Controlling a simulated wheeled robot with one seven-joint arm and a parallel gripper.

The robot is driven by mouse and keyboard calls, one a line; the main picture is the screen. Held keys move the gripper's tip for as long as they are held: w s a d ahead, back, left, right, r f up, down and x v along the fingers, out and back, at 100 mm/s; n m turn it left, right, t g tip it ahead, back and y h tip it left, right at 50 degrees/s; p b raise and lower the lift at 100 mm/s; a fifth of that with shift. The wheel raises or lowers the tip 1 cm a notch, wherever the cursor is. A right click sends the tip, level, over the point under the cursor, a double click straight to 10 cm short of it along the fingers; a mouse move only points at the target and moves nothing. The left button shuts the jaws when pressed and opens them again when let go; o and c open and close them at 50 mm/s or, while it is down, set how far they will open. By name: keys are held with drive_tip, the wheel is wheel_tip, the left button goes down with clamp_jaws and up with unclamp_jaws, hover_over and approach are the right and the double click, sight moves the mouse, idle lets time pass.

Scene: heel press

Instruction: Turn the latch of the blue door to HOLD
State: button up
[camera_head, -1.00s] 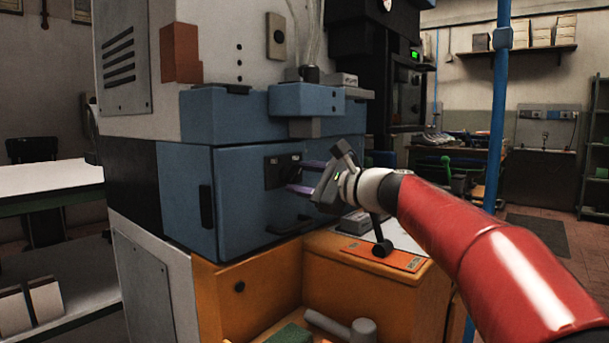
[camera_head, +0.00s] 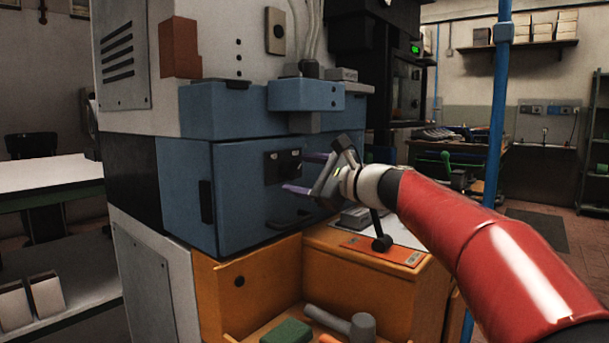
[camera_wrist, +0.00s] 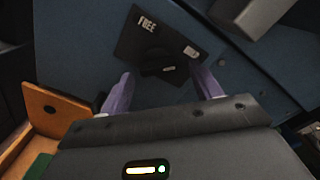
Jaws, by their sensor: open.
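The blue door (camera_head: 235,200) is closed on the machine front. Its black latch plate (camera_head: 283,167) sits near the door's upper right. In the wrist view the plate (camera_wrist: 136,50) carries a FREE label (camera_wrist: 147,23) at upper left and a second, unreadable label (camera_wrist: 191,52) at right. The dark latch (camera_wrist: 160,64) lies between them; its exact pointing is hard to make out, black on black. My gripper (camera_head: 298,173) is open in front of the plate. In the wrist view its two purple fingers (camera_wrist: 165,85) lie either side of the latch, apparently not gripping it.
A dark door handle (camera_head: 290,222) lies below the plate. A blue box (camera_head: 306,96) with a grey block juts out above. A black-knobbed lever (camera_head: 381,242) stands on the orange bench below my arm. A grey mallet (camera_head: 350,325) and green block (camera_head: 288,332) lie in front.

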drive_tip(key=b+v, duration=0.1)
drive_tip(key=v, duration=0.6)
drive_tip(key=shift+s+d+b, duration=0.25)
drive_tip(key=shift+d+b, duration=0.05)
drive_tip(key=shift+d, duration=0.05)
